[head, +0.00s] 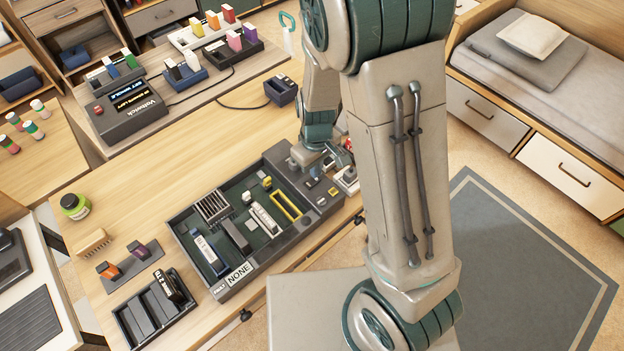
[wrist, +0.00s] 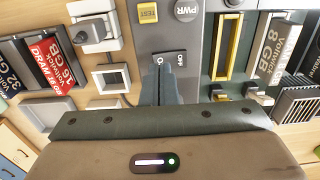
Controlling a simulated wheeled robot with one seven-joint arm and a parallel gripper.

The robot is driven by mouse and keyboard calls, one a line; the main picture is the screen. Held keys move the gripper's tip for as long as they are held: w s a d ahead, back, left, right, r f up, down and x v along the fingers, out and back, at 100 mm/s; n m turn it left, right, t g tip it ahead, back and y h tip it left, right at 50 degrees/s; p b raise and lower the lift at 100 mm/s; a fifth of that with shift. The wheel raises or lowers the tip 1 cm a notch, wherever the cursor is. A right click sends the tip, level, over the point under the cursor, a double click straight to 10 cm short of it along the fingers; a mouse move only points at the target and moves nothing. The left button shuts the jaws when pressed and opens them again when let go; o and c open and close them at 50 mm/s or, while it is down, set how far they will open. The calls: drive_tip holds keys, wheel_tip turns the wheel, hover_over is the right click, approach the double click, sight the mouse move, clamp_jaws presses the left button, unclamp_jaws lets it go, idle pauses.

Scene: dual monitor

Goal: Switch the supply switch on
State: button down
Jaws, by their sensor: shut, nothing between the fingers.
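The supply switch (wrist: 171,56) shows in the wrist view as a small rocker on the grey panel, with an "OFF" mark on its right and another mark on its left. My gripper (wrist: 168,72) is shut and empty, its fingertips at the lower edge of the switch and covering part of it. I cannot tell whether they touch it or which way the rocker is tilted. In the head view, the panel is the right end of the dark test board (head: 242,277), and my arm hides much of the area around my gripper.
A yellow TEST button (wrist: 148,13) and a round PWR button (wrist: 185,11) sit beyond the switch. A white socket with a grey plug (wrist: 93,30) is to the left. A yellow-framed slot (wrist: 228,45) and memory modules stand to the right.

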drive_tip(key=shift+f+b, duration=0.7)
drive_tip(key=shift+f, duration=0.1)
drive_tip(key=shift+r, duration=0.15)
drive_tip(key=shift+r+p, duration=2.7)
drive_tip(key=shift+r, duration=0.7)
drive_tip(key=shift+r, duration=0.1)
drive_tip(key=s+d+r+m+t, duration=0.1)
drive_tip(key=s+d+r+m, duration=0.2)
drive_tip(key=s+r, duration=0.3)
drive_tip(key=s+d+r+m+t, duration=0.2)
drive_tip(key=s+d+r+m, duration=0.2)
drive_tip(key=r, duration=0.9)
drive_tip(key=s+d, duration=0.2)
drive_tip(key=shift+s+d+r, duration=0.15)
drive_tip(key=shift+s+d, duration=0.05)
drive_tip(key=shift+s, duration=0.1)
drive_tip(key=shift+a, duration=0.15)
